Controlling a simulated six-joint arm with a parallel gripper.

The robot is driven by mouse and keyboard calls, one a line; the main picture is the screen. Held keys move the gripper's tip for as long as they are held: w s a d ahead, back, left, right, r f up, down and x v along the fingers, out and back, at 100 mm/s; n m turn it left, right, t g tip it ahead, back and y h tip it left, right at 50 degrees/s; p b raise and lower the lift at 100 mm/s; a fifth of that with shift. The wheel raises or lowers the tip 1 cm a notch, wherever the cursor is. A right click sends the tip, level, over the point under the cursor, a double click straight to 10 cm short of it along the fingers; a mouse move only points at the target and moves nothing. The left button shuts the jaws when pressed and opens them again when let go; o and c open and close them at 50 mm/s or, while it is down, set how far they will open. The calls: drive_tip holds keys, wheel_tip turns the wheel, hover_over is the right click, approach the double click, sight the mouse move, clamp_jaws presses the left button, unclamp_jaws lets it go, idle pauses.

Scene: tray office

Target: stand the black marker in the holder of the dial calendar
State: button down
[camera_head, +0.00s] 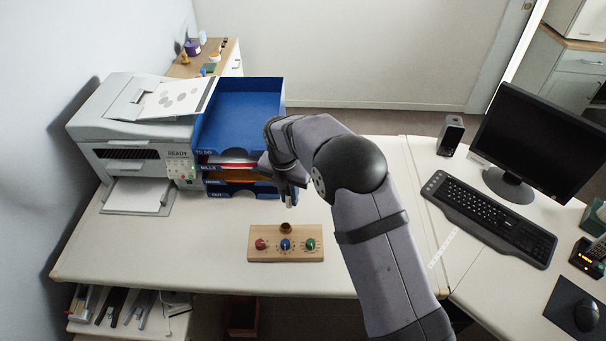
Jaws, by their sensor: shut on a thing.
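The dial calendar (258,255) is a light wooden block near the front edge of the desk, with red, blue and green dials in a row. Its holder (286,228) is a small round brass-coloured cup at the back middle of the block. My gripper (289,196) points down just above and behind the holder, apart from it. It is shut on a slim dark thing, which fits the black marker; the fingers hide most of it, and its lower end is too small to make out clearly.
Blue stacked letter trays (243,126) stand close behind my gripper, with a grey printer (130,140) to their left. The desk (190,245) is clear left of the calendar. A keyboard (490,220), monitor (540,140) and speaker (451,135) stand to the right.

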drive_tip(key=shift+s+a+f+n, duration=0.1)
drive_tip(key=shift+a+f+n, duration=0.15)
drive_tip(key=shift+f+n, duration=0.45)
drive_tip(key=shift+s+a+f+n, duration=0.1)
drive_tip(key=shift+a+f+n, duration=0.2)
drive_tip(key=shift+f, duration=0.65)
drive_tip(key=shift+a+f+n, duration=0.2)
drive_tip(key=shift+f+n, duration=0.4)
drive_tip(key=shift+f, duration=0.2)
drive_tip(key=shift+f, duration=0.1)
drive_tip(key=shift+f+b, duration=1.5)
drive_tip(key=shift+f, duration=0.3)
drive_tip(key=shift+f+b, duration=0.3)
drive_tip(key=shift+f, duration=0.65)
